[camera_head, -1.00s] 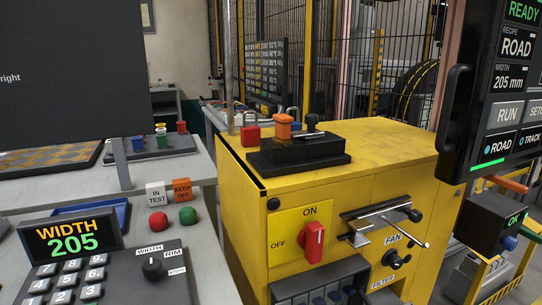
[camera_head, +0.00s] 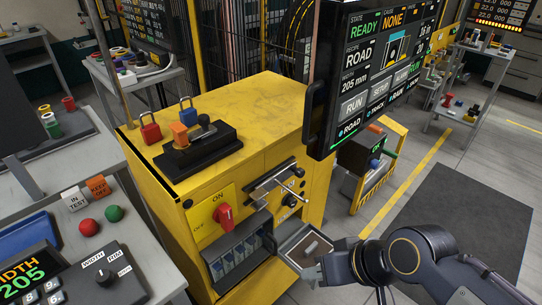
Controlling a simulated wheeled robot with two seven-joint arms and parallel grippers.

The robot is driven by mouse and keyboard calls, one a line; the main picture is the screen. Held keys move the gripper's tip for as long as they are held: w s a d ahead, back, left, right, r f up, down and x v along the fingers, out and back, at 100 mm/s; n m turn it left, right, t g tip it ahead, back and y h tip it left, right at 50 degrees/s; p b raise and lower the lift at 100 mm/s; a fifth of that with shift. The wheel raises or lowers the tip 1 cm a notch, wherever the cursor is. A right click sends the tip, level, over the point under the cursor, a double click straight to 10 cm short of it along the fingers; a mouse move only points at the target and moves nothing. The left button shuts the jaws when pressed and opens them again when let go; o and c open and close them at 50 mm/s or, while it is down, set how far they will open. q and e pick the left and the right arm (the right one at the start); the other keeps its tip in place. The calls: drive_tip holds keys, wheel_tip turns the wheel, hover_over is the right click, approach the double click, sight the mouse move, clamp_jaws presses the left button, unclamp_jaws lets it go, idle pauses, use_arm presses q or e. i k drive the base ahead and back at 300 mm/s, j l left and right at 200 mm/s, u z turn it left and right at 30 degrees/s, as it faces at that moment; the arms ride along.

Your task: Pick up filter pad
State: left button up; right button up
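A shallow grey tray (camera_head: 277,243), its inside brownish, juts from the lower front of the yellow cabinet, below the fan knob. A small pale piece (camera_head: 311,247) lies in it. I cannot tell whether this piece or the brownish lining is the filter pad. My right gripper (camera_head: 316,271) is at the tray's near right edge, its arm coming in from the lower right. Its fingers are small and partly merge with the tray edge, so their opening and any contact are unclear. My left gripper is out of view.
The yellow cabinet (camera_head: 250,103) carries a red switch (camera_head: 223,215), a protruding metal handle (camera_head: 272,182) and padlocks on top. A screen (camera_head: 375,75) hangs above the tray on the right. A bench with a keypad stands left. Floor at right is open, with a dark mat (camera_head: 465,225).

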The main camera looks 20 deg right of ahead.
sight(303, 255)
drive_tip(key=z, duration=1.55)
drive_tip(key=u, duration=1.1)
drive_tip(key=i+l+u, duration=0.15)
drive_tip(key=l, duration=0.15)
drive_tip(key=i+l+u, duration=0.1)
drive_tip(key=l, duration=0.2)
drive_tip(key=i+l+u, duration=0.15)
drive_tip(key=l, duration=0.15)
drive_tip(key=l+u, duration=0.15)
drive_tip(key=l, duration=0.15)
drive_tip(key=i, duration=0.05)
